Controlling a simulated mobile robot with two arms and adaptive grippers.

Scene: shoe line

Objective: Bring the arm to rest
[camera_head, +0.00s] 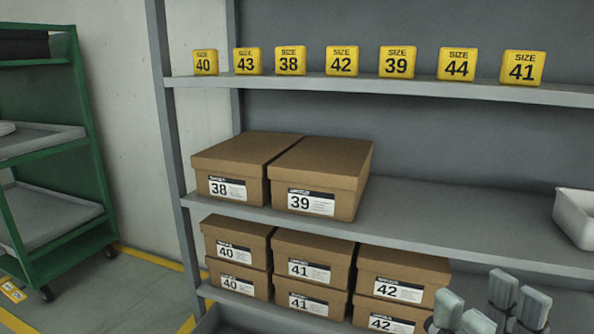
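My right gripper (491,306) shows at the lower right edge of the head view, with its grey fingers pointing up. The fingers stand apart with a gap between them, and I see nothing held there. The fingers appear in front of the lower shelf, to the right of the box marked 42 (401,265). The rest of my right arm is below the picture. My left gripper and arm are not in view.
A shelf rack (455,207) holds brown shoeboxes marked 38 (232,148) and 39 (322,160), with several stacked below. Yellow size signs (342,61) line the top shelf. A white bin (576,216) stands at right, a green cart (92,150) at left.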

